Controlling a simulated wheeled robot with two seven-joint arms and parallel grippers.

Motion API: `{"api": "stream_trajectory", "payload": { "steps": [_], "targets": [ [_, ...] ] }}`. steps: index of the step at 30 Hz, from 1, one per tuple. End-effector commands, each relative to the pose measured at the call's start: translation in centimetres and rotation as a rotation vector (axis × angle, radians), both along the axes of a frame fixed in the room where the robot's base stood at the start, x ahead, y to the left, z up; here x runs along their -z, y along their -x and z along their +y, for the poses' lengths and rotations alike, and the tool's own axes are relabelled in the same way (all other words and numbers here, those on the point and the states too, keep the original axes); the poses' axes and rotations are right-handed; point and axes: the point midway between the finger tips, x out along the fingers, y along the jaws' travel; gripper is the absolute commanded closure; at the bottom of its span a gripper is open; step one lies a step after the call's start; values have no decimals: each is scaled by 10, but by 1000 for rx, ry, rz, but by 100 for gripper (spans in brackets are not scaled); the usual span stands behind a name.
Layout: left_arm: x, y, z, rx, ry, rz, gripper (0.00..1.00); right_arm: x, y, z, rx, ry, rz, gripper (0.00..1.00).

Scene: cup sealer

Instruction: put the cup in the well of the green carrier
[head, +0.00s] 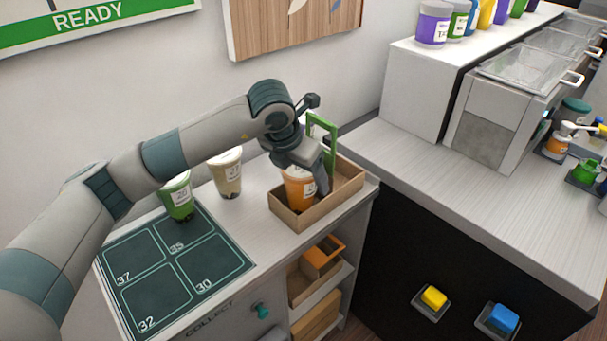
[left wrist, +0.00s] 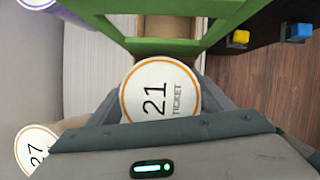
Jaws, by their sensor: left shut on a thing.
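An orange cup (head: 298,192) with a white label stands upright between the fingers of my left gripper (head: 308,178). In the left wrist view its round white lid (left wrist: 160,92) reads 21 TICKET, with one finger on each side. The carrier (head: 345,196) is a brown open box with a green handle (head: 330,130); the handle also shows in the left wrist view (left wrist: 160,46). The cup is at the carrier's left part, its lower end within the walls. I cannot tell whether its base touches the floor. My right gripper is out of view.
A green cup (head: 178,198) and a beige cup (head: 226,173) stand left of the carrier. A dark numbered mat (head: 170,265) lies in front of them. A shelf with cardboard trays (head: 318,262) is below.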

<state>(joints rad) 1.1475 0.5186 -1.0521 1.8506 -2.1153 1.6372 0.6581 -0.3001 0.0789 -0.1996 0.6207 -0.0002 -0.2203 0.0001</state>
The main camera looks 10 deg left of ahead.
Motion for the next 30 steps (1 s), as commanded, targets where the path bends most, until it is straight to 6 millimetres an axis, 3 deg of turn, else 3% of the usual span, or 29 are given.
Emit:
{"api": "stream_trajectory", "payload": {
  "steps": [5,6,8,9,23,30],
  "targets": [
    [2,0,0,-1,1,-2,66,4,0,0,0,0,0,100],
    [3,0,0,-1,0,0,25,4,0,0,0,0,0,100],
    [2,0,0,-1,0,0,11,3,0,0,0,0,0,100],
    [2,0,0,-1,0,0,9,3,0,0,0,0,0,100],
    [-2,0,0,0,0,-1,9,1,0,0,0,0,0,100],
    [-28,10,6,0,0,-5,9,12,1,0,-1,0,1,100]
  ]
}}
